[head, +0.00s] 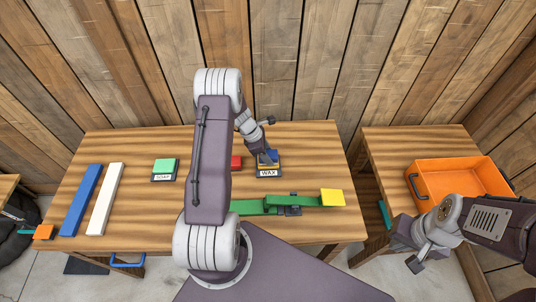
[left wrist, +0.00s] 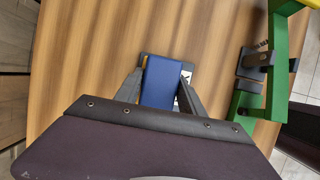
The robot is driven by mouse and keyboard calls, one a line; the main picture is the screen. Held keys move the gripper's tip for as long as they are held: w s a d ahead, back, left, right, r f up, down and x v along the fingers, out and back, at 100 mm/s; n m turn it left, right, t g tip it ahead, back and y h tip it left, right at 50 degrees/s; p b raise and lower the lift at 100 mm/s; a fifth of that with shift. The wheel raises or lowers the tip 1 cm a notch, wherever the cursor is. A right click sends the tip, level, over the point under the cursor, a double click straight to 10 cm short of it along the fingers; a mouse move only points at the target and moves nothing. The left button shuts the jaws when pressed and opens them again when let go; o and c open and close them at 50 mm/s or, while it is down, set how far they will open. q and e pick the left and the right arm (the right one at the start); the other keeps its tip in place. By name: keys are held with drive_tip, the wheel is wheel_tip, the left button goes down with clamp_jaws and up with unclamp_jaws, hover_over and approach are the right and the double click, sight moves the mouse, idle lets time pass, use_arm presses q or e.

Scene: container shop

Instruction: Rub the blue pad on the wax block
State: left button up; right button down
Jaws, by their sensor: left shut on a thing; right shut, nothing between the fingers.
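The wax block (head: 276,164) is yellow and sits on a dark base with a WAX label, near the back middle of the table. My left gripper (head: 266,153) is over it, shut on the blue pad (head: 270,156). My right gripper (head: 426,253) is shut and empty, by the right-hand table.
A green block (head: 165,165) on a SOAP base and a red block (head: 237,162) share the table. Blue (head: 81,200) and white (head: 104,200) bars lie left. A green bar with a yellow end (head: 332,197) lies in front. An orange bin (head: 462,181) stands right.

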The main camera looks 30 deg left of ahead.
sight(268, 153)
use_arm(q)
drive_tip(key=shift+f, duration=0.4)
idle(1.1)
wheel_tip(268, 153, up, 7)
drive_tip(key=p, duration=0.6)
drive_tip(key=shift+r, duration=0.1)
idle(0.6)
